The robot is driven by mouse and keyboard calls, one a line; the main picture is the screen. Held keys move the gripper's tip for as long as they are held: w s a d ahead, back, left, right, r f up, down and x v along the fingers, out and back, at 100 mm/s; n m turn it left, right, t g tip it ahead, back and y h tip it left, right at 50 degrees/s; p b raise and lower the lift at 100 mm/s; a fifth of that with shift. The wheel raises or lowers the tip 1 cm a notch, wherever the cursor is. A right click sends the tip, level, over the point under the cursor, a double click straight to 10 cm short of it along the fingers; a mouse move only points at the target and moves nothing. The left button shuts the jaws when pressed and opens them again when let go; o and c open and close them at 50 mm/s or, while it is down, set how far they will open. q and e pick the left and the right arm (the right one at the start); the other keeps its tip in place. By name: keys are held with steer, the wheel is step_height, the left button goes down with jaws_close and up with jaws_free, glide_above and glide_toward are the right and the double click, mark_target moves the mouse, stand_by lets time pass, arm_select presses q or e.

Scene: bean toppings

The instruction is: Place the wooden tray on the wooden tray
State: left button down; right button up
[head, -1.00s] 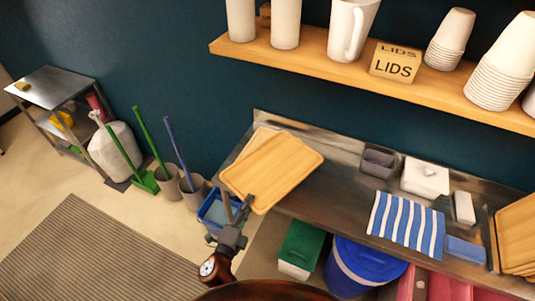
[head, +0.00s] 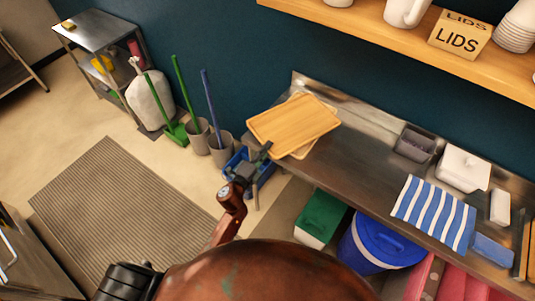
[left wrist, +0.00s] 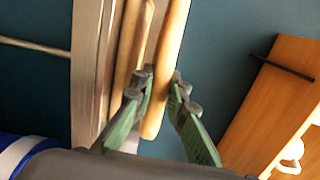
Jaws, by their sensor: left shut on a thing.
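My left gripper (head: 262,154) is shut on the near edge of a flat, light wooden tray (head: 293,121). It holds this tray over the left end of the steel counter. A second wooden tray (head: 304,151) lies under it, mostly hidden, with its right front edge showing. In the left wrist view the gripper (left wrist: 163,85) has its fingers on both sides of the held tray's edge (left wrist: 168,65). The lower tray (left wrist: 130,50) runs beside it there, with a narrow gap between them. Whether the trays touch elsewhere I cannot tell. My right gripper is not in view.
The steel counter (head: 350,160) is bare right of the trays. Farther right are a grey bin (head: 415,144), a white box (head: 463,168) and a striped cloth (head: 433,212). A shelf (head: 400,32) hangs above. Below stand a green bin (head: 320,218) and a blue bin (head: 377,243).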

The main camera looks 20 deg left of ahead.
arm_select(q)
steer(key=shift+w+f+b, duration=0.2)
steer(key=shift+f+b, duration=0.2)
steer(key=shift+f, duration=1.2)
steer(key=shift+a, duration=0.1)
steer(key=shift+f, duration=0.2)
steer(key=c, duration=2.2)
jaws_free()
steer(key=shift+c, duration=0.2)
steer(key=shift+o, duration=0.3)
steer(key=v, duration=1.2)
